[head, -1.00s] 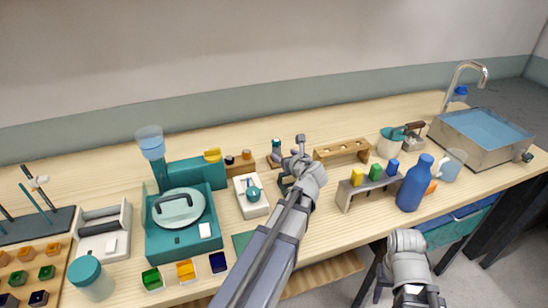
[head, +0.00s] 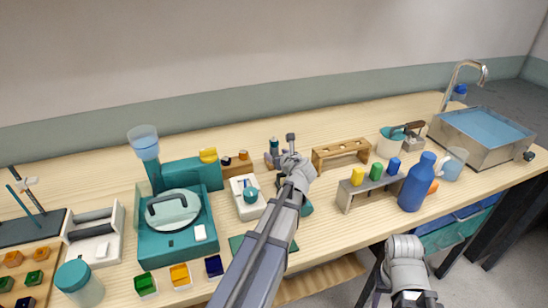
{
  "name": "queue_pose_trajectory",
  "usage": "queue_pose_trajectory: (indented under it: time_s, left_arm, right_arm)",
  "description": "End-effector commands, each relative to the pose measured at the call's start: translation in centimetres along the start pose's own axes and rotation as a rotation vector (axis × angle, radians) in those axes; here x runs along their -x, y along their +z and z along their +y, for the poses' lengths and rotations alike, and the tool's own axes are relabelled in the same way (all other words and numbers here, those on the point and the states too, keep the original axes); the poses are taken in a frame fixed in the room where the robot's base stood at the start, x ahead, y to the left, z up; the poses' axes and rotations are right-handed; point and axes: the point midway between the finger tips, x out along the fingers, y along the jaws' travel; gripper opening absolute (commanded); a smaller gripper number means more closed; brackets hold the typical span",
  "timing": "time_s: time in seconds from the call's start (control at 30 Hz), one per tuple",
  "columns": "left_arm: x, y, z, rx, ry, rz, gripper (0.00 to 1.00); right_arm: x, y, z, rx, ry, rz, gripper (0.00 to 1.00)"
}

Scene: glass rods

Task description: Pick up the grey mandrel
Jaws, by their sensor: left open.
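A dark grey rod (head: 92,215) lies in a white tray (head: 70,250) at the left; I cannot tell for certain that it is the grey mandrel. My left gripper (head: 276,157) is over the middle of the bench, far to the right of that tray. It is open, and I see nothing held in it. Its wrist and forearm cover part of the bench there. A short grey upright part with a cap shows just above the wrist and seems to belong to my arm. My right arm is at the lower right, with its gripper out of view.
Left of my arm stand a teal machine (head: 175,240) and a white scale-like box (head: 247,212). Right of it are a wooden rack (head: 341,152), a grey rack (head: 368,191), a blue bottle (head: 416,182) and a sink (head: 483,137). Some bench behind the racks is clear.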

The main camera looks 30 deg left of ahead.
Motion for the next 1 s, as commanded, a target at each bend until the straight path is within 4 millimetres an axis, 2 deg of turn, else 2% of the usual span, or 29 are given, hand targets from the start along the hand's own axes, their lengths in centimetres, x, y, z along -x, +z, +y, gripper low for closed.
queue_pose_trajectory:
  time_s: [0.03, 0.17, 0.4, 1.0]
  left_arm:
    - [-1.2, -0.3, 0.0, 0.002, 0.003, 0.0, 0.7]
    - [-2.9, -0.2, -0.1, 0.001, 0.001, 0.0, 0.7]
    - [-3.0, -0.1, 0.1, 0.001, 0.0, 0.0, 0.7]
    - [-3.0, -0.1, 0.1, 0.001, 0.0, 0.0, 0.04]
  right_arm:
    - [-0.7, 0.0, -0.1, 0.0, 0.0, 0.0, 0.5]
    - [-1.3, -0.1, -0.1, 0.0, 0.0, 0.0, 0.5]
    - [-1.2, -0.1, -0.1, 0.0, 0.0, 0.0, 0.5]
    - [-1.2, -0.1, -0.1, 0.0, 0.0, 0.0, 0.5]
